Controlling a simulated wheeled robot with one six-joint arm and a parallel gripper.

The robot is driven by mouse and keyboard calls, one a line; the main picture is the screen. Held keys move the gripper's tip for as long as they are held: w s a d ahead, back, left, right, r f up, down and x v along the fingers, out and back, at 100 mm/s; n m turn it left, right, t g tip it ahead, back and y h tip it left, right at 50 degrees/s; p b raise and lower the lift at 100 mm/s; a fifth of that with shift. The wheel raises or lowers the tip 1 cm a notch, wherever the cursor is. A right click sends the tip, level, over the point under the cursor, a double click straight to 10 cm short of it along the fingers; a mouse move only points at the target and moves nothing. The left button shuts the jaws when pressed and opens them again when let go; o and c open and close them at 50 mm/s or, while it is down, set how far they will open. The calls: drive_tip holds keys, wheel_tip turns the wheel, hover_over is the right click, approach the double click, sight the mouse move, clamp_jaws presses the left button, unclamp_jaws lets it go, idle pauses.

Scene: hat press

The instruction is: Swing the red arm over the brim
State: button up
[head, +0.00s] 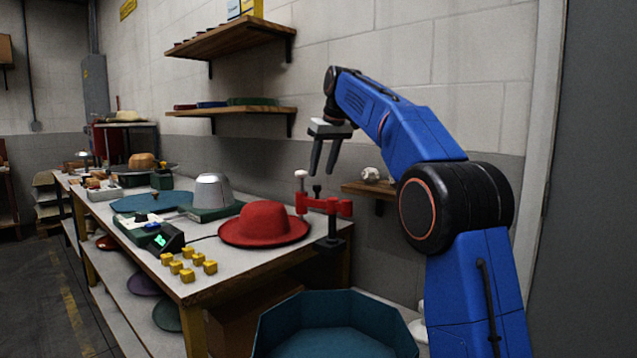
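The red arm (325,205) is mounted on a dark post at the right end of the workbench.
The workbench (215,283) also carries yellow blocks (188,275), a small device with a green display (160,240), a silver dome (212,190) and a blue disc (148,201). A teal bin (335,312) stands in front. Wooden shelves (230,40) hang on the wall.

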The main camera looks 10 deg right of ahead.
sight(319, 186)
drive_tip(key=shift+x, duration=2.75)
